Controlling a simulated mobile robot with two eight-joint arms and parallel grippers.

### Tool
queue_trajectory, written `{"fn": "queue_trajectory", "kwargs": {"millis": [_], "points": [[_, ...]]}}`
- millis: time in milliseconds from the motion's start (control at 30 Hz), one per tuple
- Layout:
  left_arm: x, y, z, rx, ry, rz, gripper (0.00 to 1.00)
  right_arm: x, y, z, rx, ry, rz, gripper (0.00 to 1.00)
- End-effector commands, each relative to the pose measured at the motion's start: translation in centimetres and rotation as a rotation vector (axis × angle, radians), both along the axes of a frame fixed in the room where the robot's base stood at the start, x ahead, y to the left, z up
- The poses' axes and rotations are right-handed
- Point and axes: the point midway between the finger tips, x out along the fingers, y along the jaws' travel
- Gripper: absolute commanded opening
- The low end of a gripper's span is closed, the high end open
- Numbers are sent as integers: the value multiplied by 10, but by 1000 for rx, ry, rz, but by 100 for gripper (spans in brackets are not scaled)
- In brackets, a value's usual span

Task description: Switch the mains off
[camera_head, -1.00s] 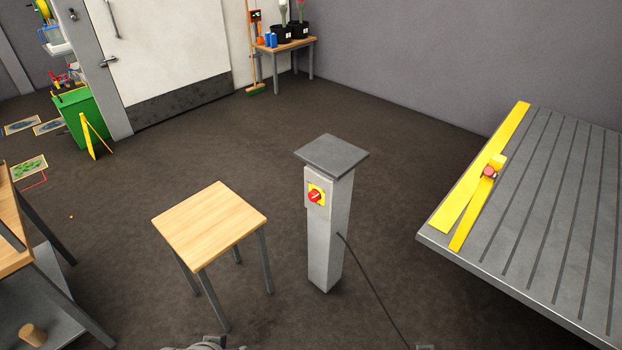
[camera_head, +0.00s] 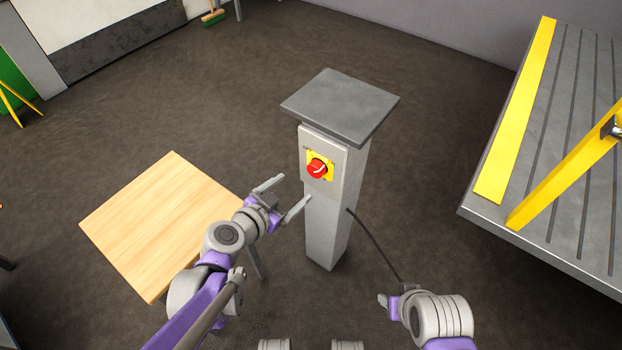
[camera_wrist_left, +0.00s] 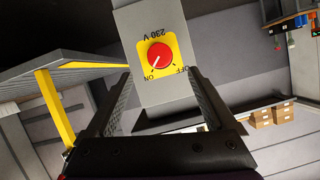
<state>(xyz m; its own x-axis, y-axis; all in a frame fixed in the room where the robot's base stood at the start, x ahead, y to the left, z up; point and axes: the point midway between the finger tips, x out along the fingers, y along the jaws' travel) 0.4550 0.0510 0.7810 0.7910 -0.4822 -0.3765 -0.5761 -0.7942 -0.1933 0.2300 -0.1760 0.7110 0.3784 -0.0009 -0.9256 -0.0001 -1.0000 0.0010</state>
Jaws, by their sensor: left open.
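The mains switch is a red rotary knob (camera_head: 317,169) on a yellow plate (camera_head: 331,177), on the front of a grey pillar (camera_head: 324,235). In the left wrist view the knob (camera_wrist_left: 160,55) appears upside down, with "230 V", "ON" and "OFF" marked around it. Its white mark points towards ON. My left gripper (camera_head: 295,188) is open and empty, just left of and below the switch, apart from the knob. In the left wrist view its jaws (camera_wrist_left: 158,78) stand either side of the switch box. My right gripper (camera_head: 388,301) is low, right of the pillar; its jaw gap is unclear.
A wooden-topped stool (camera_head: 160,220) stands left of the pillar, close to my left arm. A dark cable (camera_head: 375,242) runs from the pillar towards my right arm. The floor behind the pillar is clear.

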Motion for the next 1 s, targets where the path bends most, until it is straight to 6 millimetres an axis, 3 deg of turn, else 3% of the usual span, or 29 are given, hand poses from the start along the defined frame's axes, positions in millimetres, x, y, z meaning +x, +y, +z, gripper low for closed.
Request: {"fn": "queue_trajectory", "kwargs": {"millis": [500,967,1000], "points": [[69,-43,-33,-1,1,-3,89,3,0,-30,0,9,0,50],[80,-49,-36,0,0,-1,89,4,0,-32,0,10,0,50],[80,-49,-36,0,0,-1,83,4,0,-32,0,10,0,50]]}}
